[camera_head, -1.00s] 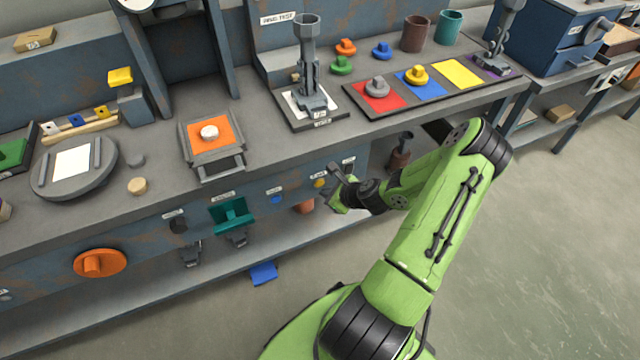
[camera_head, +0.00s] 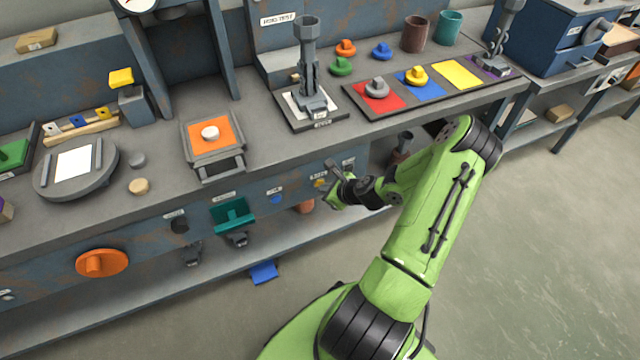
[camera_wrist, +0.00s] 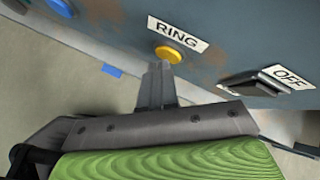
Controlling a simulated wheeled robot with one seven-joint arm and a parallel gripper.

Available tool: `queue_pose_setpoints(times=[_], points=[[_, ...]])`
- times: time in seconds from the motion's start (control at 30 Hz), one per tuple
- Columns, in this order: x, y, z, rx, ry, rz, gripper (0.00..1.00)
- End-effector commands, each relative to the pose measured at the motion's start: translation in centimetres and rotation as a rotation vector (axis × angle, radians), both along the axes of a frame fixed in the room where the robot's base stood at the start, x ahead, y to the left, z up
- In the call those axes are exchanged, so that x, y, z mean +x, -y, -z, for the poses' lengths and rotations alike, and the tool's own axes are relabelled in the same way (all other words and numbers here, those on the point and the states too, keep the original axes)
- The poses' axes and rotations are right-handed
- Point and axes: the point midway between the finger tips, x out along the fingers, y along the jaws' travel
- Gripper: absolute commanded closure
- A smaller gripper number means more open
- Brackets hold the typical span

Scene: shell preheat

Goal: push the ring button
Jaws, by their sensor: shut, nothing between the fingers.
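The ring button is a yellow round button (camera_wrist: 168,54) below a white label reading RING (camera_wrist: 177,34) on the bench's front panel in the wrist view. It also shows in the head view (camera_head: 320,183), close to my gripper (camera_head: 331,165). In the wrist view my gripper (camera_wrist: 160,68) is shut and empty, its fingertips just below the button in the picture. I cannot tell whether the fingertips touch the button.
A dark switch labelled OFF (camera_wrist: 258,84) is right of the button. A blue button (camera_wrist: 60,8) is to the left. The floor is clear at right.

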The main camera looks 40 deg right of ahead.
Motion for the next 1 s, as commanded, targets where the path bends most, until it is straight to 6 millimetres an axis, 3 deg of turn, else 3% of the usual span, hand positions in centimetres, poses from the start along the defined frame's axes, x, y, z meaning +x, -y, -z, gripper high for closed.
queue_pose_setpoints(times=[0.53,1.0], points=[[0.3,0.1,0.0,0.000,0.001,0.001,1.00],[-1.3,-0.4,0.0,0.000,0.000,0.001,1.00]])
